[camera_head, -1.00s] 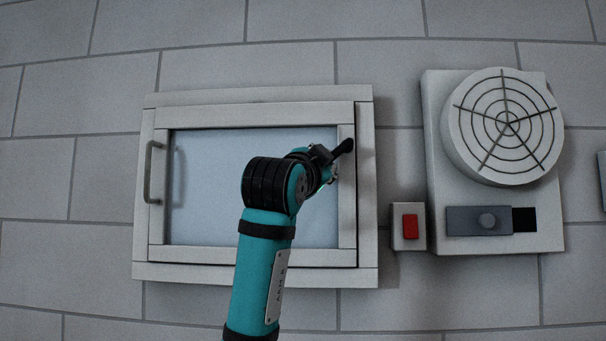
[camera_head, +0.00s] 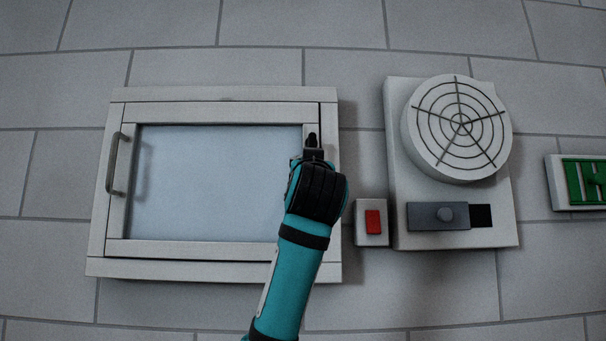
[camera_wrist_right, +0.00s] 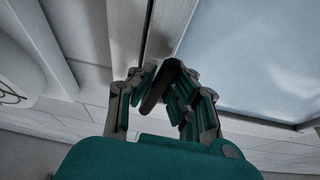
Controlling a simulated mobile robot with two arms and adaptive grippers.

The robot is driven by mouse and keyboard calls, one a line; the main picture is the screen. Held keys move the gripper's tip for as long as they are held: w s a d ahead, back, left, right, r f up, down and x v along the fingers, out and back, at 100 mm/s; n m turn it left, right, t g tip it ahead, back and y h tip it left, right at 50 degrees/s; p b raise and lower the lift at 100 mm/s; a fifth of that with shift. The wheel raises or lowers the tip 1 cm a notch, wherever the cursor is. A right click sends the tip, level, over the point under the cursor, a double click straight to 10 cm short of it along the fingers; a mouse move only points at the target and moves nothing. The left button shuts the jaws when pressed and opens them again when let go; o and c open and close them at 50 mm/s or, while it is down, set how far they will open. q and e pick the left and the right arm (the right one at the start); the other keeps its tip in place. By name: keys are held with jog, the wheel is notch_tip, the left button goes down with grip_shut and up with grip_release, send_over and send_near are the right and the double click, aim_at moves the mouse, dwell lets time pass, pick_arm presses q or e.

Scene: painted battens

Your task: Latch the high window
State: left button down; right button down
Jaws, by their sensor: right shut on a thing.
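The window (camera_head: 215,250) is a white framed pane on the tiled wall, with a grey pull handle (camera_head: 116,164) on its left side. A black latch handle (camera_head: 312,141) is at the right sash rail and points about straight up. My right gripper (camera_head: 312,154) is at this latch handle, with my arm reaching up from below. In the right wrist view the fingers (camera_wrist_right: 160,100) are shut around the black handle (camera_wrist_right: 157,88). The handle's pivot is hidden by my wrist. A thin dark line runs between sash and frame at the right. My left gripper is out of view.
Right of the window are a small box with a red switch (camera_head: 372,222) and a panel with a round fan grille (camera_head: 459,125) and a grey slider (camera_head: 438,215). The wall left of the window is clear.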

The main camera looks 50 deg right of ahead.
jog(key=shift+s+d+r+n, duration=0.15)
jog(key=shift+s+r+n, duration=0.05)
jog(key=shift+s+n, duration=0.1)
dwell(0.4)
jog(key=c, duration=1.7)
grip_release()
jog(key=o, duration=0.4)
jog(key=shift+s+d+f, duration=0.1)
jog(key=shift+d, duration=0.1)
jog(key=shift+a, duration=0.15)
jog(key=shift+a+f, duration=0.15)
jog(key=v, duration=1.1)
jog(key=shift+s+f, duration=0.15)
jog(key=shift+s, duration=0.15)
jog(key=shift+f, duration=0.1)
